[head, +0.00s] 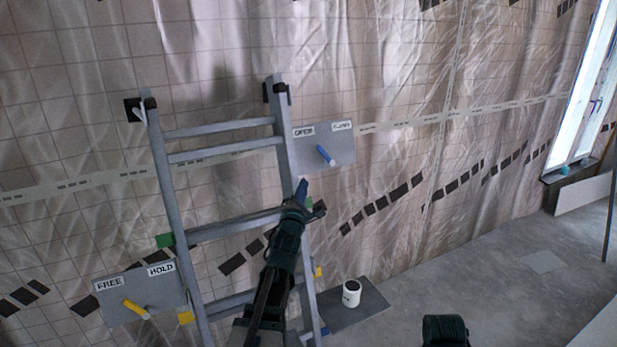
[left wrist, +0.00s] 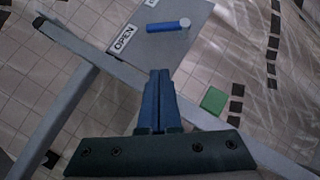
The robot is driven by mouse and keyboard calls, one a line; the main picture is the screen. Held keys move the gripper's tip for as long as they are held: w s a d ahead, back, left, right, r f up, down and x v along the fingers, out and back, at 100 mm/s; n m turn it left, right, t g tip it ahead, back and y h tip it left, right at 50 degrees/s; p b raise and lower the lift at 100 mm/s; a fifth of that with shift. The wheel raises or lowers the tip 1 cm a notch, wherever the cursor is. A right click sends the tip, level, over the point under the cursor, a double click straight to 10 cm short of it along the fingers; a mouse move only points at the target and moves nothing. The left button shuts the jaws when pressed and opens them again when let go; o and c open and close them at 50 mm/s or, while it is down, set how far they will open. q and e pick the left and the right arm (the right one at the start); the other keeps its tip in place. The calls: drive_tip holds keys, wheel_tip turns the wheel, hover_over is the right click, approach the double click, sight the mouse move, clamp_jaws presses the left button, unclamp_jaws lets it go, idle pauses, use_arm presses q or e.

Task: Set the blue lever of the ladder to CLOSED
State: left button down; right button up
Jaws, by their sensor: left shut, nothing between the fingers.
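The blue lever (head: 325,155) sits on a grey plate (head: 310,164) at the right rail of the ladder (head: 223,227). The plate carries an OPEN label (head: 303,131) at left and a CLOSED label (head: 342,126) at right.
A second plate with a yellow lever (head: 136,309) and labels FREE and HOLD is at lower left. A white tin (head: 351,292) stands on a dark board (head: 356,315) by the ladder's foot. The grey floor (head: 480,275) at right is mostly clear.

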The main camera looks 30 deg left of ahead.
use_arm(q)
drive_tip(key=p, duration=0.2)
approach(317, 161)
drive_tip(key=shift+w+a+r, duration=1.1)
drive_tip(key=shift+a+r, duration=0.05)
drive_tip(key=shift+a, duration=0.1)
drive_tip(key=shift+w+d+r+p, duration=0.5)
drive_tip(key=shift+w+r, duration=0.2)
drive_tip(key=shift+w+d+r+p, duration=0.3)
drive_tip(key=shift+w, duration=0.25)
